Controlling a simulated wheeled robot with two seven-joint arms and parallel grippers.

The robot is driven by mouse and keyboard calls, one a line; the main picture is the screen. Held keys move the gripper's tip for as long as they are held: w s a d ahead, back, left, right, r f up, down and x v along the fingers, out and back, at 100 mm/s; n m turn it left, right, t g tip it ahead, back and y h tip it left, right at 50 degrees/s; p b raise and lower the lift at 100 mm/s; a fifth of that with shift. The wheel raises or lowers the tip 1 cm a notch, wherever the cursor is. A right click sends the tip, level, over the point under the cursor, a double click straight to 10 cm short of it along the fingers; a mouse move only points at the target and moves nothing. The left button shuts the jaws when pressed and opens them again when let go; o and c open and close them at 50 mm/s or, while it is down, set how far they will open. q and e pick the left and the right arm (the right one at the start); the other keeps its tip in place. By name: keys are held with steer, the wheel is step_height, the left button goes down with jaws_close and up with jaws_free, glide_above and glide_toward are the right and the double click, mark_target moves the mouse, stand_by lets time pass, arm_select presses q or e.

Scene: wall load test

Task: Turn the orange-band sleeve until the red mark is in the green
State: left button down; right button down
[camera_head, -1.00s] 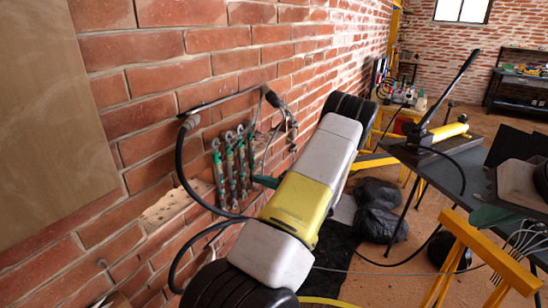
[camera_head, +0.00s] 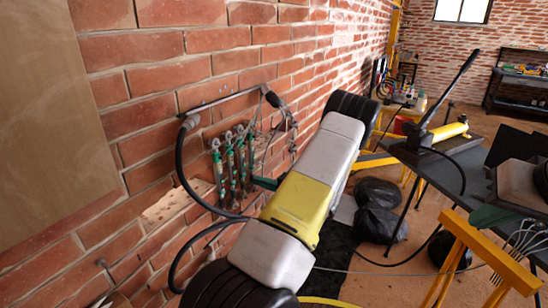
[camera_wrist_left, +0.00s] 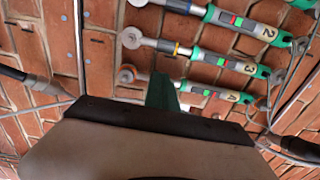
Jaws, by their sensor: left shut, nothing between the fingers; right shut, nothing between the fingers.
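Several green-and-grey gauges hang on the brick wall (camera_head: 160,83) in the head view. The wrist view shows three numbered ones: gauge 2 (camera_wrist_left: 229,18), gauge 3 (camera_wrist_left: 215,60) and gauge 4 (camera_wrist_left: 222,92). Gauge 3 has an orange-yellow band (camera_wrist_left: 177,48) near its rod end. Small red and green patches show on its body, too small to read exactly. My left gripper (camera_head: 265,183) points at the wall just right of the gauges. Its green fingertips (camera_wrist_left: 162,92) are shut and empty, overlapping the left part of gauge 4 in the picture; contact cannot be told.
A black hose (camera_head: 180,165) loops in front of the wall, left of the gauges. A metal bar (camera_head: 215,101) runs above them. A dark table (camera_head: 440,172) with a yellow hand pump (camera_head: 448,131) stands at right. Black bags (camera_head: 377,210) lie on the floor.

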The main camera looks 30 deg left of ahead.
arm_select(q)
steer(key=shift+d, duration=0.45)
steer(key=shift+w, duration=0.1)
steer(key=shift+w+a, duration=0.1)
steer(key=shift+w, duration=0.55)
steer(key=shift+a, duration=0.4)
stand_by(0.4)
steer(key=shift+s, duration=0.75)
stand_by(0.4)
steer(key=shift+d, duration=0.15)
steer(key=shift+d, duration=0.35)
